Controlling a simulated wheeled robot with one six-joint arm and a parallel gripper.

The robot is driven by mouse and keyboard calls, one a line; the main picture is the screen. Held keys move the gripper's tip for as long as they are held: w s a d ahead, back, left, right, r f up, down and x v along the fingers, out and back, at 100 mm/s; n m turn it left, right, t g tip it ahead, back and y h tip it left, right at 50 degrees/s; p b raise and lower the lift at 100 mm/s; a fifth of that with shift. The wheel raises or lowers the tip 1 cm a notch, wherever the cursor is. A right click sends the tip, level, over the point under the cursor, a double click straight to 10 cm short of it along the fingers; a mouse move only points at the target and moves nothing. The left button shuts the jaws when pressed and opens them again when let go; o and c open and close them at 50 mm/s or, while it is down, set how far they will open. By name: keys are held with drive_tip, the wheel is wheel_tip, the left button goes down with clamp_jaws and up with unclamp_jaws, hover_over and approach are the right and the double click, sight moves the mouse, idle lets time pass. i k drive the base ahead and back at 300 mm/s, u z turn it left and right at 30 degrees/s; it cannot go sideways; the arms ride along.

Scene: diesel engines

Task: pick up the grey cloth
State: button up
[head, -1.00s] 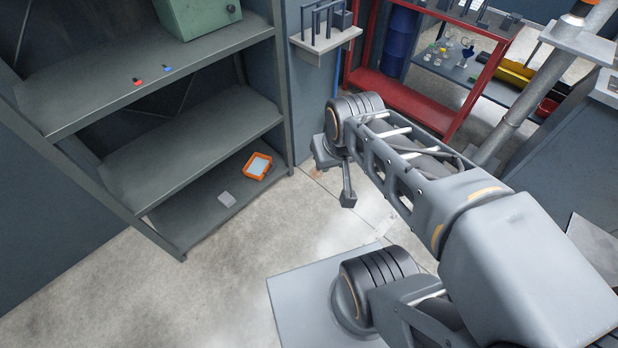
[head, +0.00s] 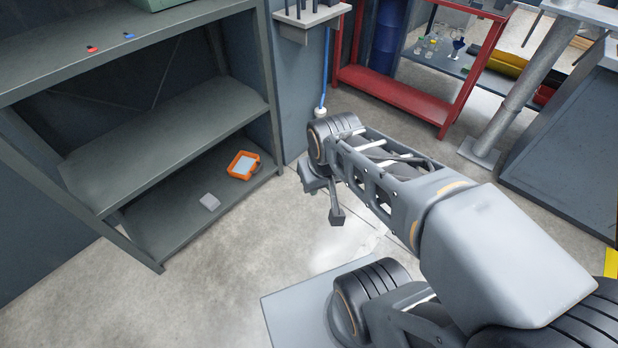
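My gripper (head: 337,217) hangs at the end of my folded arm, over the bare floor to the right of the shelf. It is well apart from the cloth. Its fingers are too small and turned too far to show whether they are open or shut.
An orange device (head: 243,165) with a pale face lies on the bottom shelf, right of the cloth. The middle shelf above is empty. Shelf posts stand at the unit's front corners. A red frame rack (head: 400,97) stands at the back. The floor (head: 190,295) before the shelf is clear.

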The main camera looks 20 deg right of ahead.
sight(210, 201)
drive_tip(key=u, duration=0.5)
drive_tip(key=i, duration=1.2)
drive_tip(key=u, duration=1.25)
